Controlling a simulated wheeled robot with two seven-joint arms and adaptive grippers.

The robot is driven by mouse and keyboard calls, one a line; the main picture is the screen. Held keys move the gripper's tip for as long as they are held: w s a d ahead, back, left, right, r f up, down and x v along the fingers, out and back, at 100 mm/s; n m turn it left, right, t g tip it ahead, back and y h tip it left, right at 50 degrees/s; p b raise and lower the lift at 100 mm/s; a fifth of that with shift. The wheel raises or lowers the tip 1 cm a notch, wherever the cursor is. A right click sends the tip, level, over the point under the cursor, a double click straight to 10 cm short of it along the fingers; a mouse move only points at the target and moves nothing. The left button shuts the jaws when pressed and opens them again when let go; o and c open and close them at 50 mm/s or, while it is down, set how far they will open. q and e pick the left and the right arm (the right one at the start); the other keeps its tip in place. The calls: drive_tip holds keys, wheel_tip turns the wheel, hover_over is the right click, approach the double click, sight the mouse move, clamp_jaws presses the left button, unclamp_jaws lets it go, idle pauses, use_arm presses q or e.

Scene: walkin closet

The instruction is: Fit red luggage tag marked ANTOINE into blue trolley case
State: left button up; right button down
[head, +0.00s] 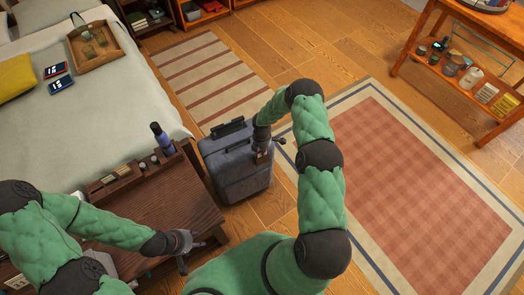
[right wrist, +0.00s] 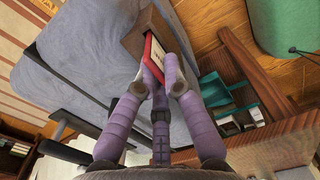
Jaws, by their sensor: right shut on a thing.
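The blue trolley case (head: 232,168) stands upright on the floor beside the wooden bench; its blue-grey side fills the upper left of the right wrist view (right wrist: 85,55). A brown holder (right wrist: 146,30) is on the case. My right gripper (right wrist: 164,72) is shut on the red luggage tag (right wrist: 153,52), which has a white label. The tag's edge is at the brown holder; I cannot tell if it is inside. The name on it is unreadable. In the head view my right gripper (head: 263,152) is at the case's right side. My left gripper (head: 194,251) is open and empty over the bench.
The wooden bench (head: 185,205) left of the case carries a dark blue bottle (head: 161,139) and small items. The bed (head: 110,125) is behind it. The checked rug (head: 415,185) to the right is clear. A wooden shelf table (head: 420,50) stands at the upper right.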

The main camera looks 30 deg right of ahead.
drive_tip(key=c, duration=1.3)
unclamp_jaws()
drive_tip(key=shift+o, duration=0.2)
drive_tip(key=o, duration=0.4)
drive_tip(key=shift+r+p, duration=2.3)
drive_tip(key=shift+r, duration=1.65)
